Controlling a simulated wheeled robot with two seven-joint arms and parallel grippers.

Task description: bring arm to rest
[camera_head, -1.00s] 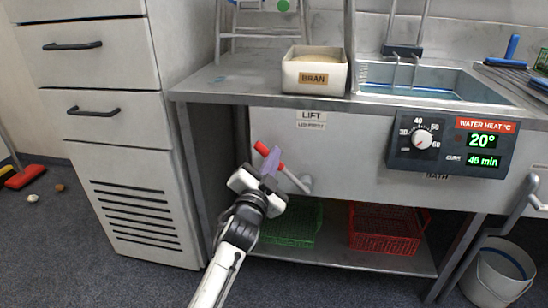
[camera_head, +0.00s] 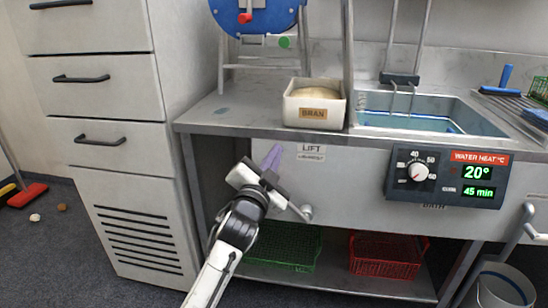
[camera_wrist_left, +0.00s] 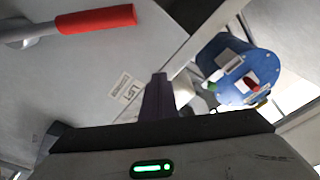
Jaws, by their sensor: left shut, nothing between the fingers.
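My left gripper (camera_head: 272,157) is in front of the steel counter's front panel, below the bran box. Its purple fingers are shut and hold nothing. In the left wrist view the shut fingers (camera_wrist_left: 158,98) point towards the panel with the LIFT label (camera_wrist_left: 130,90). A lever with a red grip (camera_wrist_left: 95,19) shows at the top left of that view, apart from the fingers. In the head view my gripper hides the red grip, and only the lever's lower end (camera_head: 305,212) shows. My right gripper is not in view.
A bran box (camera_head: 314,104) stands on the counter beside a water basin (camera_head: 420,122). A heat control panel (camera_head: 447,173) juts from the front. Green (camera_head: 285,247) and red (camera_head: 388,254) crates lie on the lower shelf. A blue drum (camera_head: 255,15) stands behind. Drawers (camera_head: 95,82) stand at left.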

